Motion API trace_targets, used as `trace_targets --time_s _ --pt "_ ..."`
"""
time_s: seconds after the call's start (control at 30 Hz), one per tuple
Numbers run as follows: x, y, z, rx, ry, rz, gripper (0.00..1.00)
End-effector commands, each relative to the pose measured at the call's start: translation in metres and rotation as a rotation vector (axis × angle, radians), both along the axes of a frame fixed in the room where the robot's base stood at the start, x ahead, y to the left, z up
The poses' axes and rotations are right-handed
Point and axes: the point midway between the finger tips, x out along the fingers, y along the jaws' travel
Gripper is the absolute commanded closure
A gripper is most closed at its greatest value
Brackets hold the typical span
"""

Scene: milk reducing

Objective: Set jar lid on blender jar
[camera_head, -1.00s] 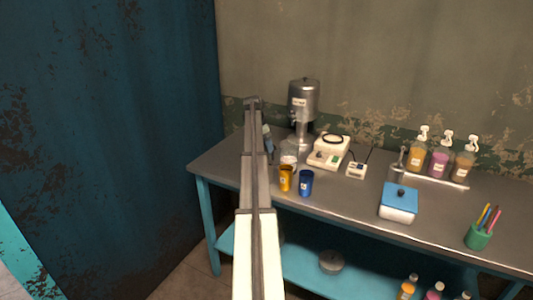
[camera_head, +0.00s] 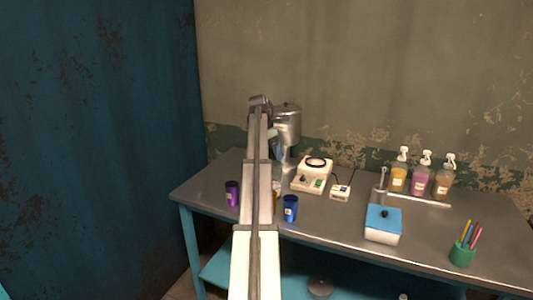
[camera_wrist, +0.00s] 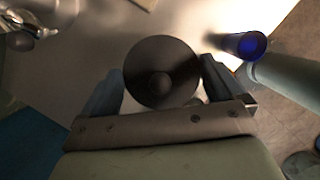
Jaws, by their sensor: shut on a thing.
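In the head view my arm hides most of the gripper and the lid. The blender jar cannot be made out clearly now; a clear jar showed earlier beside the metal dispenser, where my arm now covers the view. I cannot tell how far the lid is from the jar.
A blue cup (camera_head: 290,208) and a purple cup (camera_head: 232,194) stand on either side of my arm. A metal dispenser (camera_head: 286,125), a white appliance with a black ring (camera_head: 312,176), a blue-lidded box (camera_head: 383,224) and pump bottles (camera_head: 420,177) occupy the table. The table's left end is clear.

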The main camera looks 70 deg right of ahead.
Motion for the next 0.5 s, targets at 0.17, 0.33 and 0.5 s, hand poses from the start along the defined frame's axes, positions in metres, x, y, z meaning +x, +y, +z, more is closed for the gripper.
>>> trace_targets --time_s 0.17,0.33,0.5 --pt "0.0 0.0 -0.007 0.001 0.001 0.0 0.34" --pt "0.0 0.001 -0.017 0.001 0.0 0.0 0.34" --pt "0.0 0.0 -0.03 0.001 0.001 0.0 0.34"
